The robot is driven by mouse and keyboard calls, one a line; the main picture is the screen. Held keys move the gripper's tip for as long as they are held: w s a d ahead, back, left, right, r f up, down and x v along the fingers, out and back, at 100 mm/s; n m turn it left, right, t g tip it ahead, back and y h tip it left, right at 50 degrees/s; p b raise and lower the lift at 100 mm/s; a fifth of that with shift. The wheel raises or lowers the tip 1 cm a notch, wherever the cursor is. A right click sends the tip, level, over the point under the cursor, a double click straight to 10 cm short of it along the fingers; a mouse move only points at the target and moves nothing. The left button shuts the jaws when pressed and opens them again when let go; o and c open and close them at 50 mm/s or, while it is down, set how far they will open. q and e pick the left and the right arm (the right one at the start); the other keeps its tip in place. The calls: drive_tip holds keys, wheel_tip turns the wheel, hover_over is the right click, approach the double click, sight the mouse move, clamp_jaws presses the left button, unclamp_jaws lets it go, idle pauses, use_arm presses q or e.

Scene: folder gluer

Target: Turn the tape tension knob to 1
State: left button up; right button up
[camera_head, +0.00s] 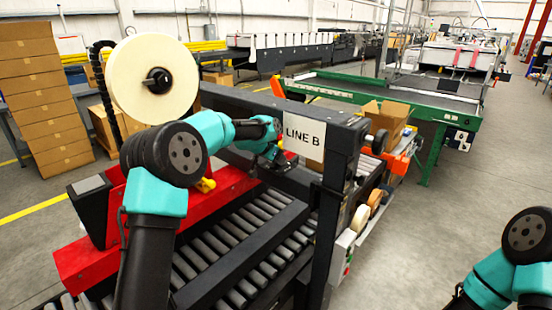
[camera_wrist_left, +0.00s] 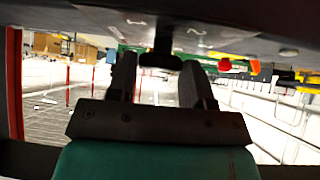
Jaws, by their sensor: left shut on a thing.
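The tape tension knob (camera_wrist_left: 163,45) is a dark T-shaped part in the left wrist view. It stands out from a grey panel (camera_wrist_left: 90,22) with small white marks, one of which looks like a 2; the knob's setting cannot be read. My left gripper (camera_wrist_left: 160,68) has its two dark fingers on either side of the knob and is shut on it. In the head view the left gripper (camera_head: 283,160) is below the LINE B sign, partly hidden by the machine frame, and the knob cannot be made out. My right arm shows at the lower right; its gripper is out of view.
The LINE B sign (camera_head: 304,135) hangs on the dark machine frame (camera_head: 345,150) beside my left wrist. A large tape roll (camera_head: 152,78) stands above the red side plate (camera_head: 85,255). Rollers (camera_head: 235,240) lie below. Open floor (camera_head: 440,230) is at the right.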

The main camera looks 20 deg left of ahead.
use_arm(q)
drive_tip(key=shift+s+n+t+y, duration=0.1)
drive_tip(key=shift+n+t+y, duration=0.3)
drive_tip(key=shift+n+y, duration=0.7)
drive_tip(key=o, duration=0.9)
drive_tip(key=shift+r, duration=0.1)
drive_tip(key=v, duration=1.7)
drive_tip(key=shift+s+a, duration=0.15)
drive_tip(key=shift+a, duration=0.15)
